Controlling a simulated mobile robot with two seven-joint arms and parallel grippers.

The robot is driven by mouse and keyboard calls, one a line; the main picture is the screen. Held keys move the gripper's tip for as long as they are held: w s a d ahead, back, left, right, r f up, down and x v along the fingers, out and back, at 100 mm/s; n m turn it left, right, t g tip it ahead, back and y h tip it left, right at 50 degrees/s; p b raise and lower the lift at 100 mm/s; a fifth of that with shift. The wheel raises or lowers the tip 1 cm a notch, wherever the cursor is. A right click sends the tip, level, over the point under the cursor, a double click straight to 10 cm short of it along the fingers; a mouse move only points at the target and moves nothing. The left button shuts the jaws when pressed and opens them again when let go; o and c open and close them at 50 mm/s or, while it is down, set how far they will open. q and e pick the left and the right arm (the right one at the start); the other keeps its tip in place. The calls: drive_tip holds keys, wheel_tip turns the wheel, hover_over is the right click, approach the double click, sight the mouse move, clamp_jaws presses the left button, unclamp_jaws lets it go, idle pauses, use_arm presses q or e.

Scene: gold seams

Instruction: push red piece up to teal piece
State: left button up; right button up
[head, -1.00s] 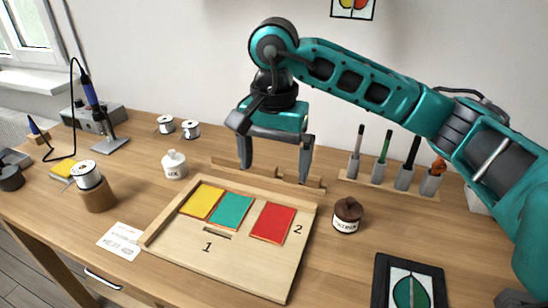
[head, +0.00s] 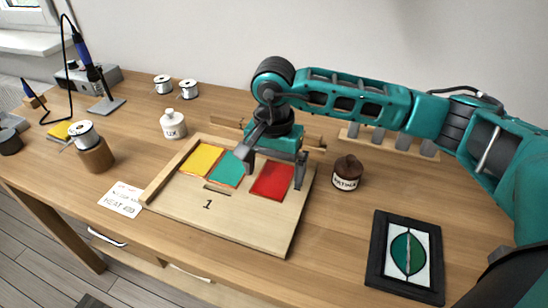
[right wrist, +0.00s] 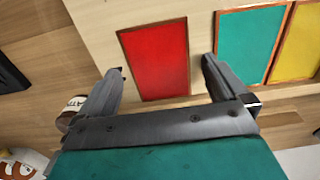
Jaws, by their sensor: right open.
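The red piece (head: 271,182), a copper-edged rectangle, lies flat on the wooden board (head: 222,220). The teal piece (head: 226,170) lies left of it with a bare gap between, and the yellow piece (head: 200,159) lies beside the teal one. My right gripper (head: 273,173) is open, pointing down, with one finger on either side of the red piece. In the right wrist view the red piece (right wrist: 155,60) shows between the open fingers (right wrist: 162,68). One finger is over the gap by the teal piece (right wrist: 250,42). I cannot tell whether the fingers touch anything. My left gripper is out of view.
The board has a raised left strip (head: 172,172). A brown patina bottle (head: 347,174) stands right of the board, and a flux bottle (head: 173,125) stands behind its left corner. A dark-framed leaf panel (head: 406,256) lies at front right. A tool rack (head: 388,143) stands behind.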

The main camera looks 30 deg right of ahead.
sight(263, 176)
drive_tip(key=shift+c, duration=0.5)
drive_tip(key=c, duration=1)
drive_tip(key=shift+w, duration=0.1)
drive_tip(key=shift+w+a, duration=0.9)
drive_tip(key=shift+w, duration=0.05)
drive_tip(key=o, duration=0.9)
drive_tip(key=shift+r, duration=0.1)
drive_tip(key=shift+o, duration=0.8)
drive_tip(key=shift+r, duration=0.15)
drive_tip(key=shift+o, duration=0.2)
wheel_tip(263, 176, up, 12)
drive_tip(key=shift+s+r, duration=0.15)
drive_tip(key=shift+r, duration=0.05)
